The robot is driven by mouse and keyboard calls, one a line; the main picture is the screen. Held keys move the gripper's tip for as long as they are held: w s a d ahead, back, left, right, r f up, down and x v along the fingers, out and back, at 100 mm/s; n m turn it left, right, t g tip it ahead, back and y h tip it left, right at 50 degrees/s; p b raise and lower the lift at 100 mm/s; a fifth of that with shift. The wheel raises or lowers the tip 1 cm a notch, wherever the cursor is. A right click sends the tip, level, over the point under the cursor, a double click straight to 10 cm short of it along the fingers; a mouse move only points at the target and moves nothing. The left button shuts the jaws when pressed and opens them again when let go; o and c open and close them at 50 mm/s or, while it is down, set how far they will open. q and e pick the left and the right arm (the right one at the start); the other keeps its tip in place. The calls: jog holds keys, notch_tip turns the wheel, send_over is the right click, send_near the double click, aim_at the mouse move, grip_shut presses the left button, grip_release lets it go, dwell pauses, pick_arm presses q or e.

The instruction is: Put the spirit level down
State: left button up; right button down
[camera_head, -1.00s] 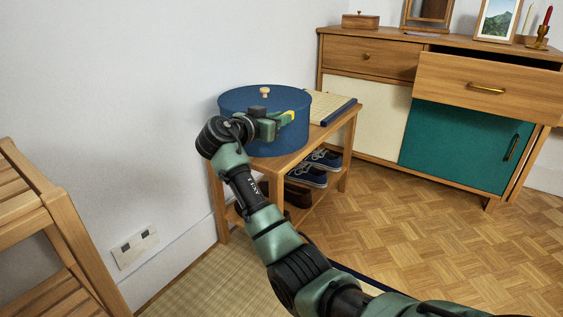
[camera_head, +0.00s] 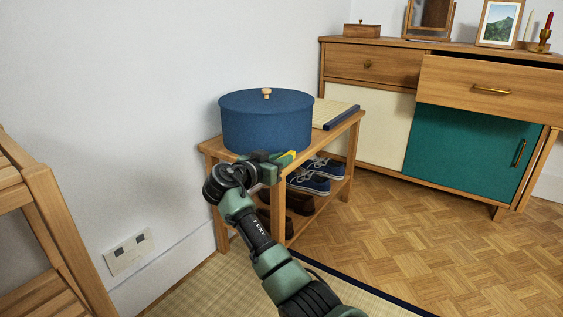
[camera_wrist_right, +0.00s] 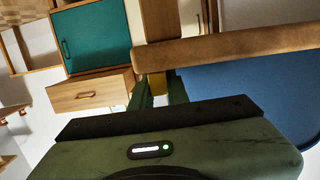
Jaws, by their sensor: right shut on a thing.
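My right gripper (camera_head: 280,158) is at the front edge of the wooden bench, just below the round blue box in the head view. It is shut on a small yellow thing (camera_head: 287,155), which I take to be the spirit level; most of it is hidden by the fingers. In the right wrist view, a bit of yellow (camera_wrist_right: 158,83) shows between the green fingers (camera_wrist_right: 158,95), close to a wooden bar of the bench (camera_wrist_right: 235,50). I cannot tell whether the level touches the bench. My left gripper is not in view.
The blue lidded box (camera_head: 266,122) fills the bench's near end. Blue shoes (camera_head: 308,182) are on the shelf below. A sideboard (camera_head: 470,155) with a drawer pulled out stands behind. Parquet floor (camera_head: 400,225) is clear to the right.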

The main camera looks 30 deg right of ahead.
jog(key=c, duration=1.8)
grip_release()
jog(key=shift+f, duration=0.15)
jog(key=o, duration=0.4)
jog(key=shift+o, duration=0.2)
